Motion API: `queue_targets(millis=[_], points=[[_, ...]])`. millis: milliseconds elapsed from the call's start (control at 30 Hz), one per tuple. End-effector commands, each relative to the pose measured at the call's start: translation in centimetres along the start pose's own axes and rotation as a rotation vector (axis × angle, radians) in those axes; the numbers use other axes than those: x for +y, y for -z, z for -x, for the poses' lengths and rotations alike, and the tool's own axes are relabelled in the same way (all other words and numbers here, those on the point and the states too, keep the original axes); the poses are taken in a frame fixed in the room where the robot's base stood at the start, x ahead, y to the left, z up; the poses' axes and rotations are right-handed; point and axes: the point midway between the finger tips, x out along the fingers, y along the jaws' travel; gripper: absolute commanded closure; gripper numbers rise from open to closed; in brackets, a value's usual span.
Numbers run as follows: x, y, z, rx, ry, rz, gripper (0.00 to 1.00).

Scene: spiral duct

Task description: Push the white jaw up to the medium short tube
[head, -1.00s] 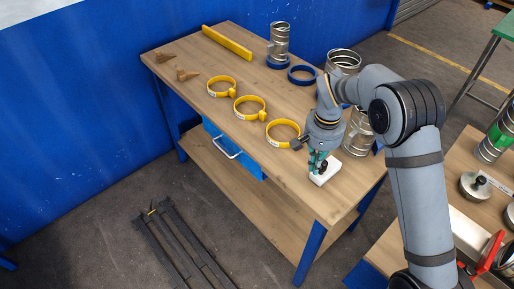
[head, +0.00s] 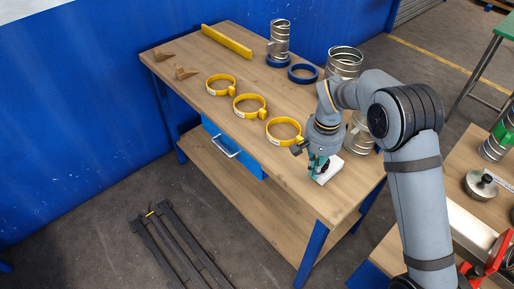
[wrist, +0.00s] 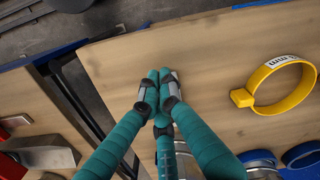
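The white jaw (head: 329,172) lies on the wooden table near its front right edge, partly hidden by my gripper. In the wrist view only a small pale piece of it (wrist: 175,75) shows beside the fingertips. My gripper (head: 318,168) points down at the jaw; its teal fingers look closed together in the wrist view (wrist: 158,85). I cannot tell whether they touch the jaw. A silver spiral tube (head: 360,135) stands just behind the jaw, partly hidden by my arm. Another silver tube (head: 344,62) stands farther back. I cannot tell which is the medium short one.
Three yellow clamp rings (head: 284,131) lie in a row left of my gripper. A tall tube (head: 279,38) stands in a blue ring at the back, beside another blue ring (head: 303,73). A yellow bar (head: 227,41) lies at the back left. The table's front edge is close.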

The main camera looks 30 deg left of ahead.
Motion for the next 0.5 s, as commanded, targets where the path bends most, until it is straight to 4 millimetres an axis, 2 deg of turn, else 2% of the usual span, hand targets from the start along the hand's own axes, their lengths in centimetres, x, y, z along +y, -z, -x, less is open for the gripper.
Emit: queue_targets(millis=[500], points=[[0.29,0.42,0.09,0.0,0.0,-0.002,1.0]])
